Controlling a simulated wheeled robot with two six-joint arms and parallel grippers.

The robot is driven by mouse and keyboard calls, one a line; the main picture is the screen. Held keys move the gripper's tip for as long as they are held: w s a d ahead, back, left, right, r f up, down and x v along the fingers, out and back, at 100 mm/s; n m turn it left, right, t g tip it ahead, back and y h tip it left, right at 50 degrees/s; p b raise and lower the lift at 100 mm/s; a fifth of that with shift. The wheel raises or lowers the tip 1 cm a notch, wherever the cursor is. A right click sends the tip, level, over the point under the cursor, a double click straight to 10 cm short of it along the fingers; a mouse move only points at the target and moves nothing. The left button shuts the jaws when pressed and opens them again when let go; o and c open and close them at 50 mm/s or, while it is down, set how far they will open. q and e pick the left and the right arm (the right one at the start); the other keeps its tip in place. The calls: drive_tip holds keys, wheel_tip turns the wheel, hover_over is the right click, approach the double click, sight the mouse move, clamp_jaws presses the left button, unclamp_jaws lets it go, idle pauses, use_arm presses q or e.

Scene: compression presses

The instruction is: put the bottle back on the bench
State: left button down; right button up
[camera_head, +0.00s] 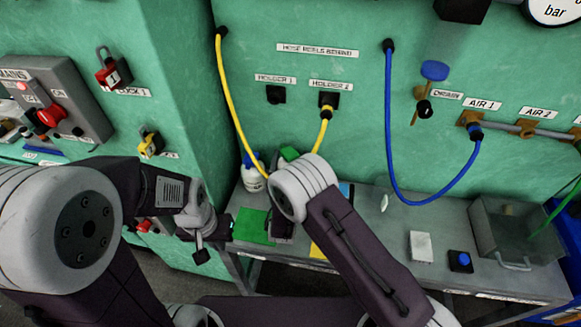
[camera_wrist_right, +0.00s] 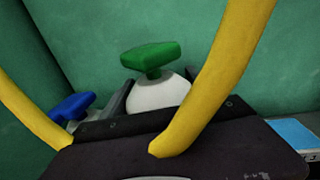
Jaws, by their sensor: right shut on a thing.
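The bottle with the green top (camera_head: 290,153) is mostly hidden behind my right arm in the head view. In the right wrist view its white rounded body (camera_wrist_right: 160,93) and green top (camera_wrist_right: 152,57) show between the fingers of my right gripper (camera_wrist_right: 155,98), which is shut on it. The bottle's base is hidden, so I cannot tell whether it touches the bench. The grey bench (camera_head: 395,235) runs along the green wall. My left gripper (camera_head: 207,240) is near the bench's left end, away from the bottle; its jaw state is unclear.
A white bottle with a blue cap (camera_head: 252,178) stands at the bench's back left. A green mat (camera_head: 251,226) lies in front of it. A yellow hose (camera_head: 236,110) hangs near my right gripper. A clear bin (camera_head: 520,228) and blue button (camera_head: 461,259) are to the right.

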drive_tip(key=shift+f, duration=1.95)
drive_tip(key=shift+f, duration=0.15)
drive_tip(key=o, duration=2)
